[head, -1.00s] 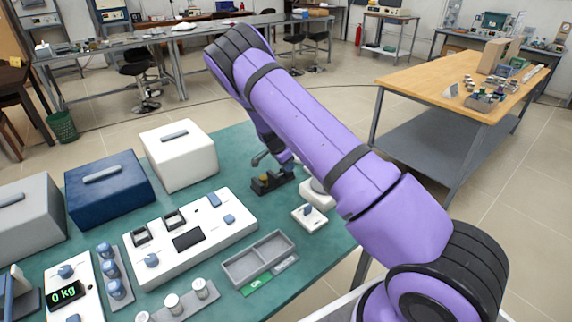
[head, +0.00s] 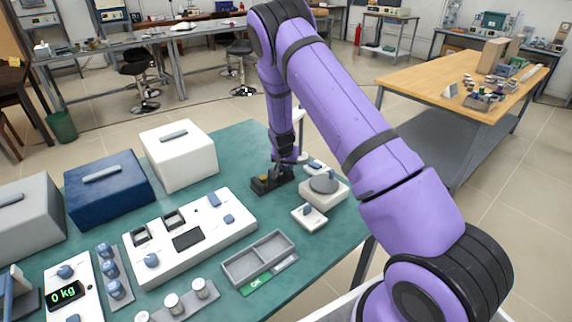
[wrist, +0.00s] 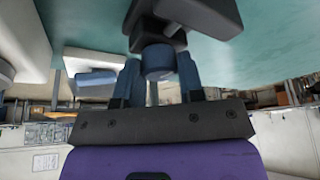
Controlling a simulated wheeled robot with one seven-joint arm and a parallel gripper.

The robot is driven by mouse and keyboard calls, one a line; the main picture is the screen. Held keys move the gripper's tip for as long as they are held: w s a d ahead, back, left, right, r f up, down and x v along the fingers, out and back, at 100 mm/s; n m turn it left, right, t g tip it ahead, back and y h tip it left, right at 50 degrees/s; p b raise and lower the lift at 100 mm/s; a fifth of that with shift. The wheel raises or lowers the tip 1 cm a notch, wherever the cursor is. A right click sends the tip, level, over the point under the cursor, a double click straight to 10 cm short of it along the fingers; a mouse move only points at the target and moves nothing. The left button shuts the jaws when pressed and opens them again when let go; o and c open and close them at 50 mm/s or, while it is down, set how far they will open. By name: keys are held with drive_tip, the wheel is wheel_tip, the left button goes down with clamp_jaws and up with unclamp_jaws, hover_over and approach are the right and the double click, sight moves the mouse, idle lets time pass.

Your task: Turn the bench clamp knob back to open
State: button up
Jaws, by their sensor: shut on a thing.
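The bench clamp (head: 264,186) is a small dark block with a yellowish part, on the green bench top. In the wrist view the dark clamp body (wrist: 160,28) is at the top middle. Its blue round knob (wrist: 157,65) points toward the wrist camera. My gripper (head: 284,170) hangs down over the right part of the clamp. In the wrist view its two blue-grey fingers stand left and right of the knob, shut on it. In the head view the knob is hidden by the gripper.
A round grey plate on a white device (head: 324,185) stands just right of the clamp. A small white device (head: 309,217) lies in front. A white box (head: 178,158) stands to the left. A white panel (head: 190,236) and a grey tray (head: 259,259) are nearer.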

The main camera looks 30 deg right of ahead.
drive_tip(key=shift+n, duration=0.6)
drive_tip(key=o, duration=0.9)
drive_tip(key=shift+r, duration=0.1)
drive_tip(key=v, duration=1)
drive_tip(key=shift+s+d+r, duration=0.15)
drive_tip(key=shift+s+r, duration=0.1)
drive_tip(key=shift+s, duration=0.05)
